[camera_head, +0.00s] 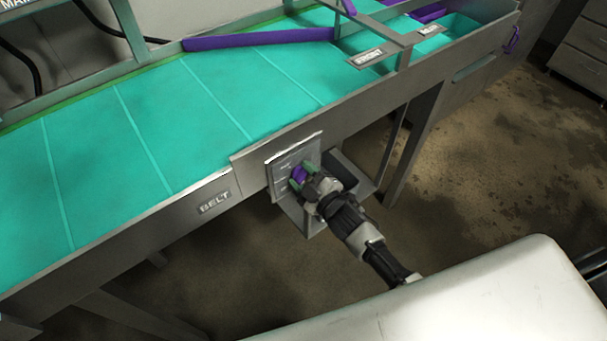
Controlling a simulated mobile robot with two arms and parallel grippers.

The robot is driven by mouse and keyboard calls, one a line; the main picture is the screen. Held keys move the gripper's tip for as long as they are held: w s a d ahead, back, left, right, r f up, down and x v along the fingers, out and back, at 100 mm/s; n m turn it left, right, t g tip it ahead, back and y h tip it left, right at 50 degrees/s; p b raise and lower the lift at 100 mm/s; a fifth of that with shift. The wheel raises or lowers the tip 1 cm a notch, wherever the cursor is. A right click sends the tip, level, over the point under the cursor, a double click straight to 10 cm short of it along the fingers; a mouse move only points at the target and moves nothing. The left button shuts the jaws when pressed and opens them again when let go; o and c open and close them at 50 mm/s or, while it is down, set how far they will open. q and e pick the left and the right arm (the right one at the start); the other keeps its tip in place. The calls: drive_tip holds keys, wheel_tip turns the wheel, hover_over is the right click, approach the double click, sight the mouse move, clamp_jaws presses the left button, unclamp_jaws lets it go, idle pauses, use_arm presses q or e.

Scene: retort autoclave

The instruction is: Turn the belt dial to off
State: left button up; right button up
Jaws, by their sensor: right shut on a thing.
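The belt dial (299,174) is a small purple knob on a grey plate (281,183) fixed to the side of the conveyor, right of the "BELT" label (214,203). My right gripper (305,178) is at the plate, its green-tipped fingers shut around the dial. The gripper covers part of the dial and of the plate's markings, so I cannot read where the dial points. My left gripper is out of view.
The teal conveyor belt (170,133) runs above the dial, with a purple bar (258,39) across it. Grey guard plates (302,217) flank the dial. A "FRONT" label (368,57) sits on the frame farther right. The floor (480,150) at right is clear.

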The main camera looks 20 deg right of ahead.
drive_tip(key=o, duration=0.9)
drive_tip(key=shift+s, duration=0.1)
drive_tip(key=b+v, duration=0.2)
drive_tip(key=v, duration=0.8)
drive_tip(key=shift+s+d, duration=0.15)
drive_tip(key=shift+s, duration=0.15)
